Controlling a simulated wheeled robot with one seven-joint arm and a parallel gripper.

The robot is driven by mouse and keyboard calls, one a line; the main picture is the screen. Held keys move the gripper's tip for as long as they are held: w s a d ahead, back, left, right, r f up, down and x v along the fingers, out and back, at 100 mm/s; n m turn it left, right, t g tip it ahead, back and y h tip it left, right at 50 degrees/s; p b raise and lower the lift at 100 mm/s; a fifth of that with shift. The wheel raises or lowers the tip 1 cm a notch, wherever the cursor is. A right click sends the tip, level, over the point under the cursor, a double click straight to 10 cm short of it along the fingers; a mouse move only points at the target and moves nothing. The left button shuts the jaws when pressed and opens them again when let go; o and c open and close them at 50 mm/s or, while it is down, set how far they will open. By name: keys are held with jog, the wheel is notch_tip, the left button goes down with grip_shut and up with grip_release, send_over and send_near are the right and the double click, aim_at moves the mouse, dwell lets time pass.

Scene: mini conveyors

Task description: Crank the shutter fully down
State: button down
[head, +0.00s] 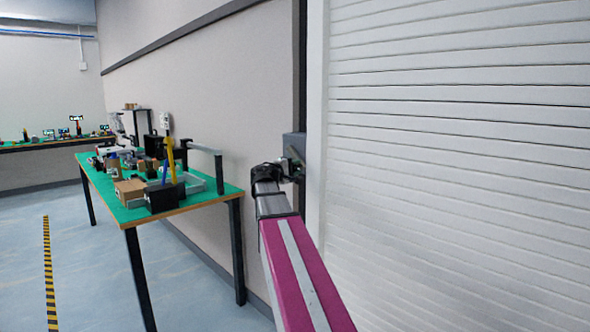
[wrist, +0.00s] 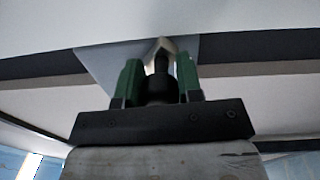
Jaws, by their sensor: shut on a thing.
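The white slatted shutter (head: 455,150) fills the right side of the head view. Its bottom edge is out of view, so how far down it is cannot be told. The grey crank box (head: 293,145) is mounted beside the shutter's left frame. It also shows in the wrist view (wrist: 98,64), with a pale metal crank arm (wrist: 152,46) in front of it. My gripper (head: 291,172) is at the crank box. In the wrist view its green fingers (wrist: 160,76) are shut on the dark crank handle (wrist: 161,64). My arm hides part of the crank in the head view.
A green-topped table (head: 220,197) with boxes and small conveyor parts stands along the wall to the left. Another table (head: 60,143) is at the far back. Striped floor tape (head: 46,270) runs across open blue floor at the left.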

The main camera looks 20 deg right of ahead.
jog(key=c, duration=0.8)
grip_release()
jog(key=shift+a, duration=0.15)
jog(key=v, duration=1)
jog(key=shift+s+a+f, duration=0.1)
jog(key=shift+s+a, duration=0.1)
jog(key=shift+a, duration=0.05)
jog(key=shift+f, duration=0.1)
